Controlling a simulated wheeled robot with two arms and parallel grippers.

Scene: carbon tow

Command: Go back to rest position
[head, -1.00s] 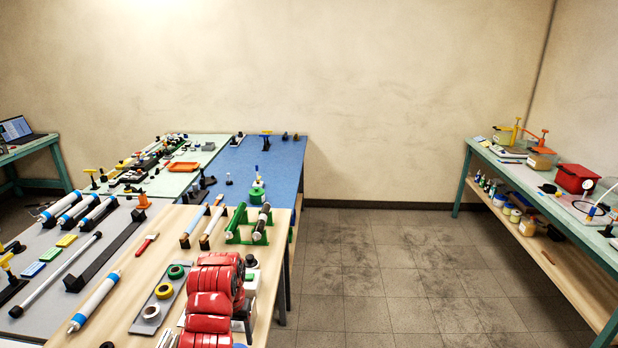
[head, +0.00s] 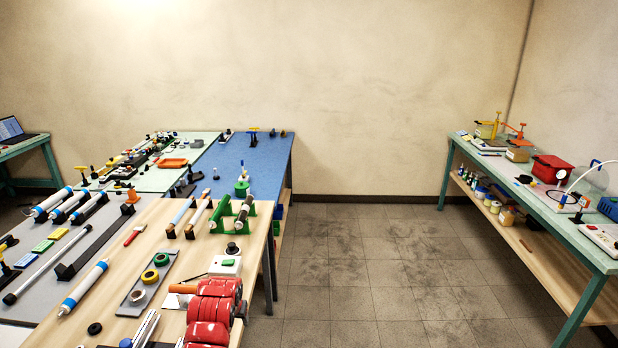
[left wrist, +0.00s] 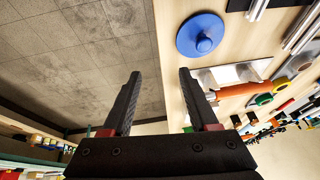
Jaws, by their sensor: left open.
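My left arm, with red padded segments, rises at the bottom centre of the head view, over the near right corner of the wooden table (head: 182,215). Its gripper cannot be made out clearly there. In the left wrist view my left gripper (left wrist: 158,76) shows two dark fingers standing apart with nothing between them. A blue round knobbed disc (left wrist: 204,36) lies on the wooden table beyond the right finger. The floor (left wrist: 70,50) fills the view to the left of the fingers. My right gripper is not in view.
A blue-topped table (head: 240,160) stands behind. The floor (head: 350,260) is clear towards the right bench (head: 560,222).

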